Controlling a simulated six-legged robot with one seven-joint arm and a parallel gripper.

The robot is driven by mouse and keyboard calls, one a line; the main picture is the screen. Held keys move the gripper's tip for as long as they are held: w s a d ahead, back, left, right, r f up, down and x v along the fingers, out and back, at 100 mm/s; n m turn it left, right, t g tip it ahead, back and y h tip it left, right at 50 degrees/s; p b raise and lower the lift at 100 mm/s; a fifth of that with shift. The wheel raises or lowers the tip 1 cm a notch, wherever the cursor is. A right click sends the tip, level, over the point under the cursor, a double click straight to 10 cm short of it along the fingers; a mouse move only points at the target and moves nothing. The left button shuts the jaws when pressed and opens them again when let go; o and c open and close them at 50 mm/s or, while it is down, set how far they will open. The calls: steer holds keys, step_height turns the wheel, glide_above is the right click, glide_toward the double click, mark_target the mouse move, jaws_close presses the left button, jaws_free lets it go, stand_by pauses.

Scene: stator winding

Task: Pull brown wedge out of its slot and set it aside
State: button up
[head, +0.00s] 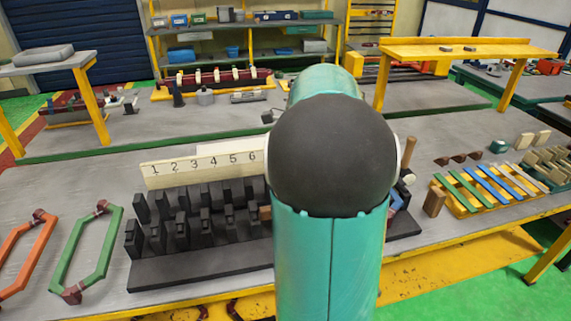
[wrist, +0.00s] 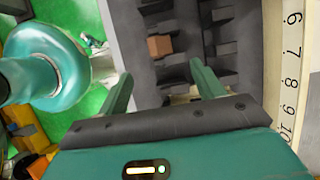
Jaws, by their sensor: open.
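The brown wedge (wrist: 160,45) shows in the wrist view as a small brown block among the dark teeth of the stator block (wrist: 178,15). In the head view a bit of brown (head: 265,212) shows at the left edge of my arm, between the dark posts. The stator block (head: 190,273) lies on the bench with rows of upright dark posts. My gripper (wrist: 161,72) is open and empty. In the wrist view its two fingers lie on either side of the wedge's line, with the wedge beyond the tips. My arm hides the gripper in the head view.
A cream number board (head: 205,165) stands behind the stator block. Green (head: 85,255) and orange (head: 25,250) coils lie on the left. A separate brown block (head: 434,203) and coloured strips (head: 485,188) are on the right. Bare bench shows left of the stator block.

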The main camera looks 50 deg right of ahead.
steer(key=x, duration=1.2)
steer(key=shift+f, duration=0.2)
steer(key=c, duration=1.1)
steer(key=shift+s+a, duration=0.1)
steer(key=shift+s, duration=0.05)
steer(key=shift+s+a, duration=0.65)
steer(key=shift+s, duration=0.35)
steer(key=o, duration=1.1)
steer(key=shift+w, duration=0.1)
steer(key=shift+r, duration=0.1)
